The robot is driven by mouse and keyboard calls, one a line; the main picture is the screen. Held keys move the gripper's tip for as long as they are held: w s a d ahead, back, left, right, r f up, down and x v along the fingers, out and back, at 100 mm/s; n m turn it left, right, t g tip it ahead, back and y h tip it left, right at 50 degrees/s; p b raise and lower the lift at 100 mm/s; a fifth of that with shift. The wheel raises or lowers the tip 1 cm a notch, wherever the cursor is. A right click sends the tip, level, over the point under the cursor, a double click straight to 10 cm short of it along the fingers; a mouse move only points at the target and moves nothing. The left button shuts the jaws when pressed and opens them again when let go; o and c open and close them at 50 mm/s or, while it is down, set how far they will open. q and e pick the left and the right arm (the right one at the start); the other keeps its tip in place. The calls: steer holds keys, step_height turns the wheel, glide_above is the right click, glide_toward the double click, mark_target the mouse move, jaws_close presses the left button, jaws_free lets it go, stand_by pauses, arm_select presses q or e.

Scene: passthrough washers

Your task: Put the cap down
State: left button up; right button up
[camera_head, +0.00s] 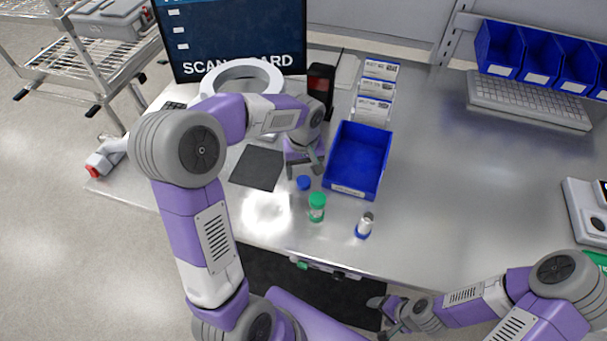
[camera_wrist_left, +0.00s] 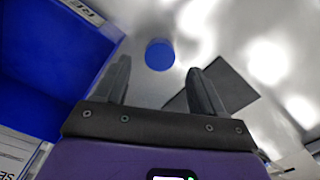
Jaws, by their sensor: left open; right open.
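A small blue cap (camera_head: 304,183) lies on the metal table, between the dark mat and the blue bin. It also shows as a blue disc in the left wrist view (camera_wrist_left: 159,55), beyond and between the fingertips. My left gripper (camera_head: 304,171) is open and empty, just behind the cap and apart from it. My right gripper (camera_head: 380,308) is open near the table's front edge, at the lower right, away from the cap. A green-capped jar (camera_head: 317,207) stands in front of the cap. A white vial with a blue base (camera_head: 365,225) stands to the right of it.
A blue bin (camera_head: 351,191) is close on the right of my left gripper. A dark square mat (camera_head: 257,168) lies to the left. A white ring-shaped device (camera_head: 240,72) and a dark scanner (camera_head: 320,82) stand behind. The table's right half is largely clear.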

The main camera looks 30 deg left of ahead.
mark_target(304, 181)
arm_select(q)
step_height(304, 181, up, 8)
steer(key=p, duration=0.1)
stand_by(1.8)
